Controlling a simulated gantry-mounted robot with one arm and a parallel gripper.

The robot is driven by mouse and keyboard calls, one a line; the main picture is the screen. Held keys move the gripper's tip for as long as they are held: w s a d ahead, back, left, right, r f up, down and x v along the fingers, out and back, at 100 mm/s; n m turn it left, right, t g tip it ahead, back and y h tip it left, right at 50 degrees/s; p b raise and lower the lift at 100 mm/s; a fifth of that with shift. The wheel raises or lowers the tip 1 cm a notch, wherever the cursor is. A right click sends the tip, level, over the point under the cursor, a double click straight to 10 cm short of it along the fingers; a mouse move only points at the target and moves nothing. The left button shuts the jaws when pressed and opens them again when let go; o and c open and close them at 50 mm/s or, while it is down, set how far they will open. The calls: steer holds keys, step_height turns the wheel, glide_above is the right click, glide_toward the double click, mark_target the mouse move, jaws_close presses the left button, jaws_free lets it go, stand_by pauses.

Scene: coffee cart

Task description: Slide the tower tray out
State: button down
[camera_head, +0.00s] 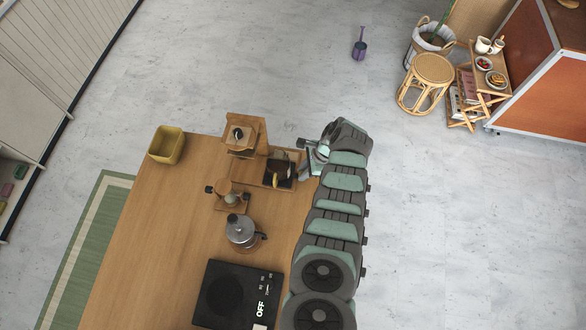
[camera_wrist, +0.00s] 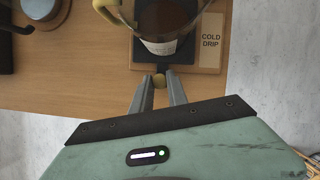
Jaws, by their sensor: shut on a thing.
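The tower tray (camera_wrist: 147,58) is a dark slab in the wrist view, beside a wooden plate lettered COLD DRIP (camera_wrist: 211,42). A glass carafe (camera_wrist: 165,22) with dark liquid and a yellowish handle stands on it. A small round brass-coloured knob (camera_wrist: 160,80) is at the tray's near edge. My gripper (camera_wrist: 158,88) is shut on this knob, one finger on each side. In the head view my gripper (camera_head: 304,172) is at the table's right edge, beside the dark tray (camera_head: 272,182). The wooden tower (camera_head: 243,146) stands to its left.
The wooden table (camera_head: 160,230) also holds a yellow bin (camera_head: 167,145), a small wooden stand (camera_head: 231,197), a metal kettle (camera_head: 241,230) and a black scale (camera_head: 238,294) reading OFF. Right of the table is open floor.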

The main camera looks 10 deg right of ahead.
steer(key=shift+d, duration=0.15)
steer(key=c, duration=1.5)
jaws_free()
steer(key=shift+s+d, duration=0.15)
steer(key=shift+o, duration=1)
steer(key=shift+r, duration=0.15)
steer(key=v, duration=1)
steer(key=shift+r+b, duration=0.3)
